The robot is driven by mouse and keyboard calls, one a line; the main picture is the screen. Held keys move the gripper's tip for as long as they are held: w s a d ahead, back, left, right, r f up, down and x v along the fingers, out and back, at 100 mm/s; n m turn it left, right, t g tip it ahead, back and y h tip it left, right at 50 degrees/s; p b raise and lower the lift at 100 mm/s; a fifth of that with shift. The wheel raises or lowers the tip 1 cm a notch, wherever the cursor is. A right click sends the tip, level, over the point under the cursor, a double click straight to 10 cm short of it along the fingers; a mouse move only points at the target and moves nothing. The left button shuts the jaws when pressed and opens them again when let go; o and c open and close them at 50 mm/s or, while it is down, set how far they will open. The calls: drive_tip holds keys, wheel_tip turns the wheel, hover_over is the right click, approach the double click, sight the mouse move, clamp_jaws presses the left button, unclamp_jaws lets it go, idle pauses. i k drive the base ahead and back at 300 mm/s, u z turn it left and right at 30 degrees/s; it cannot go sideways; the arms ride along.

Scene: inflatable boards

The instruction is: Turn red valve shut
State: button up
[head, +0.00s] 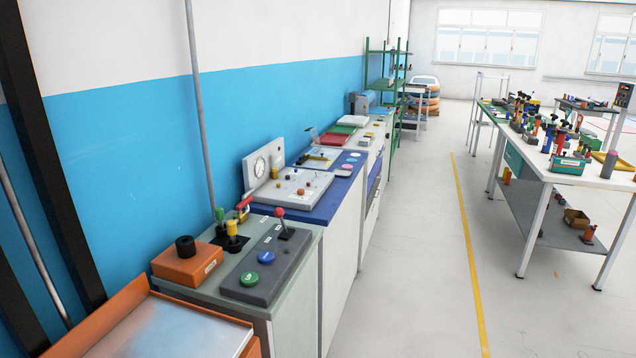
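A small red handle (244,203), which looks like the red valve, stands at the wall side of the grey-green cabinet top (290,262). It sits behind a yellow-topped knob (232,228) and a green-topped knob (219,214). It is small here, and I cannot tell whether it is open or shut. A red ball lever (279,212) rises from a dark grey control box (267,262) in front and to the right of it. My gripper is not in view.
An orange box with a black knob (187,257) and an orange-edged tray (165,335) are nearer. A blue-topped cabinet with a gauge panel (263,167) adjoins beyond. A white workbench (603,180) stands right. The floor (410,260) between is clear.

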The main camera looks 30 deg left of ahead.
sight(238, 208)
drive_tip(key=u, duration=0.1)
drive_tip(key=i, duration=1.6)
drive_tip(key=u, duration=1.05)
drive_tip(key=i, duration=1)
drive_tip(key=u, duration=1.55)
drive_tip(key=i, duration=0.55)
drive_tip(key=u, duration=0.35)
